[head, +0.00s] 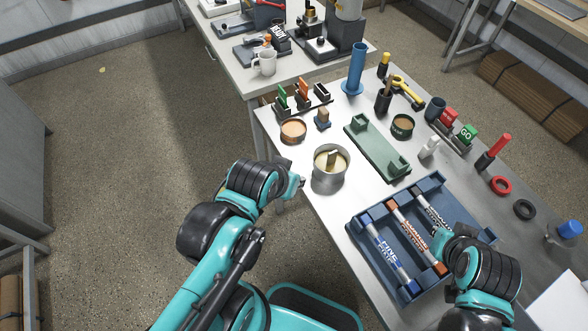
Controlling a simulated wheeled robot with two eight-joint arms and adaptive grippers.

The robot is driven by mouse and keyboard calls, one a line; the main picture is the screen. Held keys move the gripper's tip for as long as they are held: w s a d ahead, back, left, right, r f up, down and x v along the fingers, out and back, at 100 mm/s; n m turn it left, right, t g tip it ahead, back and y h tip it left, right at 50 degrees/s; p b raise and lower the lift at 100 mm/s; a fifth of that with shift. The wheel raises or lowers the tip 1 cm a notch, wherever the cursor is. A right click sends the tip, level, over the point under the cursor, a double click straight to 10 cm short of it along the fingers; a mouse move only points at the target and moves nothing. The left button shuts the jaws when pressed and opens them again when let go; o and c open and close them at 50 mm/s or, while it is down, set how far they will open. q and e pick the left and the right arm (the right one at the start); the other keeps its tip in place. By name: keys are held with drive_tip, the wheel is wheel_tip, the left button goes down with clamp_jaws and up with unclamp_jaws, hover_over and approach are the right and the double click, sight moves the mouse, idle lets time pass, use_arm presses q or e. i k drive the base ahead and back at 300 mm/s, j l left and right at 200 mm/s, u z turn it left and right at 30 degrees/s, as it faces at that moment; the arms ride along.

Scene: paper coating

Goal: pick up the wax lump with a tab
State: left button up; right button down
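A pale yellow wax lump (322,163) with an upright tab (332,158) sits inside a round metal pot (329,183) near the table's left edge. My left gripper (299,182) is just left of the pot, by the table edge, apart from the wax; its fingers are small and mostly hidden. My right gripper (438,238) is over the right part of the blue marker tray (352,232), far from the wax. Its fingers are largely hidden by its own body.
The tray holds several markers. A green holder (376,150) stands behind and right of the pot. A round brown-topped tin (293,131) and a small brown block (322,117) stand behind it. A blue cylinder (355,68) stands farther back.

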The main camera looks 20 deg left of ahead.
sight(328, 160)
drive_tip(key=i+j+z, duration=0.2)
drive_tip(key=j, duration=0.25)
drive_tip(key=j+z, duration=0.25)
drive_tip(key=j, duration=0.25)
drive_tip(key=i+j+z, duration=0.2)
drive_tip(key=j, duration=0.3)
drive_tip(key=k+l, duration=0.05)
drive_tip(key=k, duration=0.05)
